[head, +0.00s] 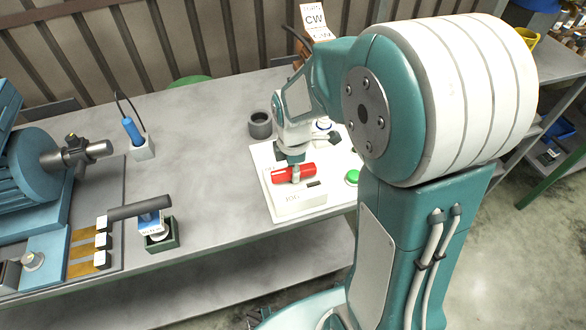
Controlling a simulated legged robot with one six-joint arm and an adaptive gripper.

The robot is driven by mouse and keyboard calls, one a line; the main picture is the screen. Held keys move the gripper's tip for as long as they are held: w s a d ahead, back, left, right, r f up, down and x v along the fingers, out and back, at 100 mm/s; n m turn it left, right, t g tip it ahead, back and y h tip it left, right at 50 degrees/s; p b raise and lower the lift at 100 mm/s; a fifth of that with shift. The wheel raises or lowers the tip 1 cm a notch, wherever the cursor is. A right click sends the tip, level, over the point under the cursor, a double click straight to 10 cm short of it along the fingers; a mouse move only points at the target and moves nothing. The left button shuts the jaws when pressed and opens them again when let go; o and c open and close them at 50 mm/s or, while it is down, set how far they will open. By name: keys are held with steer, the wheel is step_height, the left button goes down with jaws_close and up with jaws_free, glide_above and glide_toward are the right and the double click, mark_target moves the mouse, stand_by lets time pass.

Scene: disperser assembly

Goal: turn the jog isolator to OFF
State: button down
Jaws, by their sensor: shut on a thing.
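The jog isolator is a white box with a red handle (308,171) lying roughly left to right across its top. The box stands on a white panel (262,160) on the bench, and a partly readable label shows on its front face. My gripper (295,174) comes down from above and is shut on the middle of the red handle, with red showing on both sides of the fingers. The handle's exact angle against any OFF mark cannot be read. My arm hides the panel's back part.
A green button (352,177) sits right of the isolator. A dark grey ring (260,125) stands behind the panel. Left are a blue-handled tool in a holder (144,149), a green box (162,238) and a blue machine (33,163). The bench between them is clear.

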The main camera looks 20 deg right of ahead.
steer(key=shift+n, duration=0.3)
stand_by(0.4)
steer(key=shift+c, duration=2)
jaws_free()
step_height(320, 180, up, 12)
steer(key=shift+f, duration=0.1)
steer(key=s+r+m+t, duration=0.2)
steer(key=s+m, duration=0.5)
steer(key=m, duration=0.2)
steer(key=s+r+m+t, duration=0.3)
steer(key=s+m, duration=0.4)
steer(key=m, duration=0.2)
steer(key=shift+s+t, duration=0.3)
steer(key=shift+s, duration=0.1)
